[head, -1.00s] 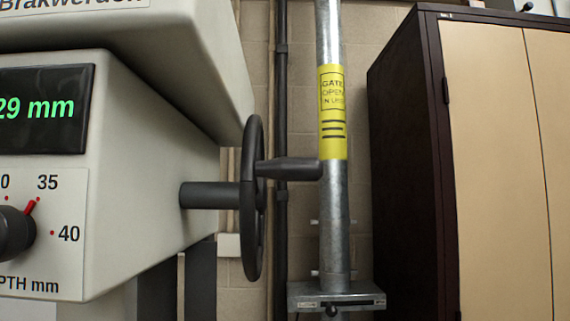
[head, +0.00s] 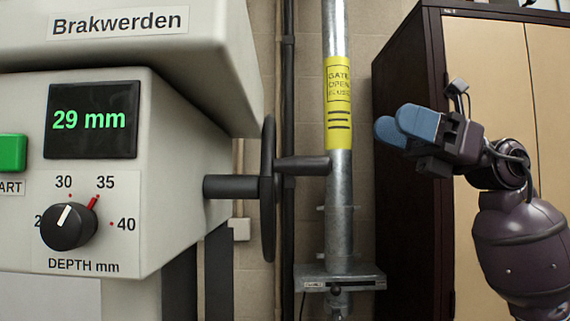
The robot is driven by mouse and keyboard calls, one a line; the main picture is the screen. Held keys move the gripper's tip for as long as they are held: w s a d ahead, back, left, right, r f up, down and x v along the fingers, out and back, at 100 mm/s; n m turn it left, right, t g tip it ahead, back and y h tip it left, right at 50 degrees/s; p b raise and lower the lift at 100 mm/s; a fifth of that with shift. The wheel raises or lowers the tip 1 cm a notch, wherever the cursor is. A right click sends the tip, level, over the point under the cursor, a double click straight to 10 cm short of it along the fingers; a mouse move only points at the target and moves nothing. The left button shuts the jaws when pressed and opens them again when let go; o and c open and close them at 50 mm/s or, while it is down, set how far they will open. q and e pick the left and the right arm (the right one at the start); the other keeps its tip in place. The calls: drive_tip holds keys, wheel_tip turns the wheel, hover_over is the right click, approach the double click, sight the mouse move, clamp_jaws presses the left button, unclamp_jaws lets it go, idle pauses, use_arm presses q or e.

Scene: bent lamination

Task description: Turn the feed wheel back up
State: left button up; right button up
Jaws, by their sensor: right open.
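The feed wheel (head: 268,190) is a dark handwheel seen almost edge-on, on a shaft (head: 230,187) from the machine's right side. Its crank handle (head: 303,165) points right, in front of the metal pipe. The display (head: 92,120) reads 29 mm in green. The depth knob (head: 69,226) has a white pointer near 30 and a red mark at 35. My right gripper (head: 402,128) has blue fingertips and is open and empty, well to the right of the handle, touching nothing. My left gripper is out of view.
A dark cabinet with tan doors (head: 490,60) stands at the right. A green start button (head: 12,153) is at the left edge.

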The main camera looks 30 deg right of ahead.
wheel_tip(320, 180, down, 4)
drive_tip(key=w+h, duration=0.2)
drive_tip(key=h, duration=0.2)
drive_tip(key=p, duration=0.1)
approach(274, 166)
drive_tip(key=w+a, duration=0.3)
drive_tip(key=a, duration=0.1)
drive_tip(key=shift+w+r, duration=0.15)
drive_tip(key=shift+w, duration=0.25)
drive_tip(key=shift+d, duration=0.1)
clamp_jaws()
